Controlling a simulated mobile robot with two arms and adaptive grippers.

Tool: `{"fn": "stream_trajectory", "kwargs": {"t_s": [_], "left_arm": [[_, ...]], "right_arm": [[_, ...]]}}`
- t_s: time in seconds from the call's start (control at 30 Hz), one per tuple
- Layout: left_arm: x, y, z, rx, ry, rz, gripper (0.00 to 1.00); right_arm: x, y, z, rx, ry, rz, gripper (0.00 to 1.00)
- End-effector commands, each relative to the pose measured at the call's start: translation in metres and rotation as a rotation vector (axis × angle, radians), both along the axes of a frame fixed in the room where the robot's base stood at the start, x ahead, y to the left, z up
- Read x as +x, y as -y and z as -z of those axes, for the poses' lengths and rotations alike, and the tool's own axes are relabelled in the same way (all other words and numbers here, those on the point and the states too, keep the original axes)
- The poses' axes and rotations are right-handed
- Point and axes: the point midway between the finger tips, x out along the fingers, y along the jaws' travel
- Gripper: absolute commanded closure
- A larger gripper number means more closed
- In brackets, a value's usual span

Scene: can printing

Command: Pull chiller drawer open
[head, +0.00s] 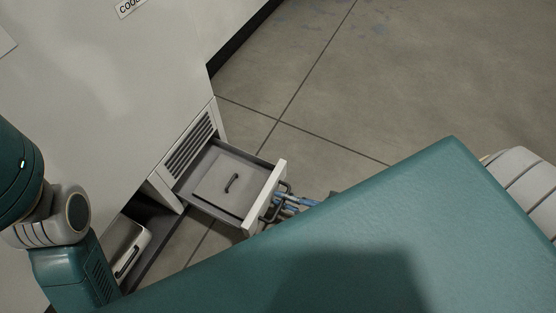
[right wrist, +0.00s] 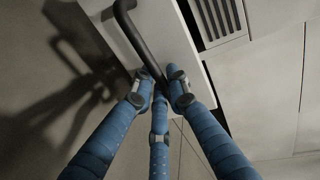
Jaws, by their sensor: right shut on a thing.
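The chiller drawer (head: 266,200) stands out from the white cabinet, open. Its grey inside holds a flat lid with a small dark handle (head: 232,182). The drawer front carries a dark bar handle (head: 275,207), which also shows in the right wrist view (right wrist: 138,38). My right gripper (head: 284,203) is at this handle, largely hidden by my teal arm in the head view. In the right wrist view its blue fingers (right wrist: 160,88) close around the lower end of the handle, in front of the white drawer front (right wrist: 175,45). My left gripper is not in view.
The white cabinet (head: 100,90) fills the left, with a vent grille (head: 190,143) beside the drawer. A lower opening holds a pale container (head: 128,248) with a dark handle. The tiled floor (head: 380,80) to the right is clear. My arms cover the lower part of the head view.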

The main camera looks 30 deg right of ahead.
Motion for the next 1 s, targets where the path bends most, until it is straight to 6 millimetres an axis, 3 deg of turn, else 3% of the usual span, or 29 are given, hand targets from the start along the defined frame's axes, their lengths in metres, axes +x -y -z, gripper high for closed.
{"fn": "stream_trajectory", "kwargs": {"t_s": [0.33,0.37,0.43,0.77,1.0], "left_arm": [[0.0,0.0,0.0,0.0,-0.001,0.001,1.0],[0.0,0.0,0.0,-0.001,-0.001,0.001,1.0],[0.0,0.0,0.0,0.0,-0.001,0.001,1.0],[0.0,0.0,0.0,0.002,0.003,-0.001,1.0],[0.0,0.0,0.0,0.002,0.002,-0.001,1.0]], "right_arm": [[0.0,0.0,-0.002,0.003,0.004,-0.001,1.0],[0.0,0.0,-0.002,0.003,0.004,-0.001,0.8],[0.0,0.0,-0.002,0.003,0.003,-0.001,0.68],[-0.002,0.002,-0.001,0.001,0.001,0.0,0.68],[-0.032,0.023,-0.007,-0.001,-0.004,-0.001,0.68]]}}
